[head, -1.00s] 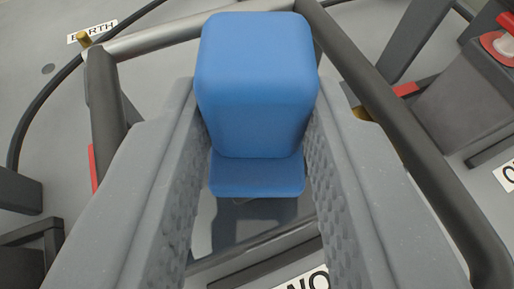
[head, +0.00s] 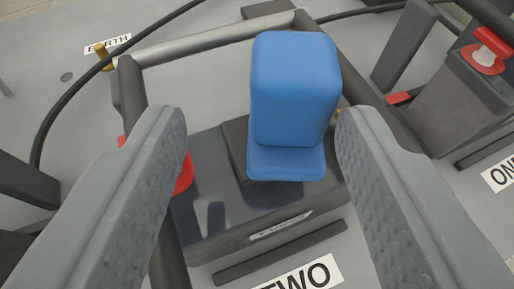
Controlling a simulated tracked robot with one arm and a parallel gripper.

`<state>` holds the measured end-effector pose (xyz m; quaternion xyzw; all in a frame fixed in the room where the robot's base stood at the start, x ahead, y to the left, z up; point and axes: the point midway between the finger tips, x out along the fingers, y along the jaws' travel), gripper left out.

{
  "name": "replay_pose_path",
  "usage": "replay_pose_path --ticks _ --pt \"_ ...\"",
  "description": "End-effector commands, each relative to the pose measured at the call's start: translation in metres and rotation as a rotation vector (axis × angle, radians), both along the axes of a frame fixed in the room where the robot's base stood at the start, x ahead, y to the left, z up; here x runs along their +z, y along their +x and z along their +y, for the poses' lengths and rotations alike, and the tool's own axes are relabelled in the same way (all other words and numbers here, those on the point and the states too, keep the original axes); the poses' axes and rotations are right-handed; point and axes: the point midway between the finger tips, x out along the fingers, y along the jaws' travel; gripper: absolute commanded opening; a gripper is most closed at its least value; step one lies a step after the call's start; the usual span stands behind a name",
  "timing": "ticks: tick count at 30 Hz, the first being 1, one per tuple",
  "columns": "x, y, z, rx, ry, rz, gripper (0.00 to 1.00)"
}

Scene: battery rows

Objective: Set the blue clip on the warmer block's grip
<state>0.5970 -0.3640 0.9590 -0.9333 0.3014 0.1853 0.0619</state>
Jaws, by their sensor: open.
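The blue clip (head: 292,90) is a tall rounded blue block with a lower blue lip, upright above a dark grey battery block (head: 215,225) that has a TWO label in front of it. It appears to rest on a dark square part (head: 236,140) on top; the contact is hidden under the clip. My gripper (head: 262,115) is open, with a finger on each side of the clip. The left finger is well clear of it; the right finger is close to its right side. Nothing shows which block is warmer.
A metal and black tube frame (head: 215,40) surrounds the block. A red part (head: 184,175) shows behind the left finger. Another dark block (head: 462,105) with a red clamp (head: 487,52) and a ONE label stands at right. A black cable (head: 75,90) passes the EARTH label (head: 108,44).

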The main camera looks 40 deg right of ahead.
Motion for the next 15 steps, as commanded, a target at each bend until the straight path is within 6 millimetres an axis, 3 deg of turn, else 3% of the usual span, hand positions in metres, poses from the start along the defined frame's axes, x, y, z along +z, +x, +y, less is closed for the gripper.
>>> replay_pose_path --ticks 15 --pt "0.03 -0.055 0.039 0.0 -0.001 -0.003 0.48"
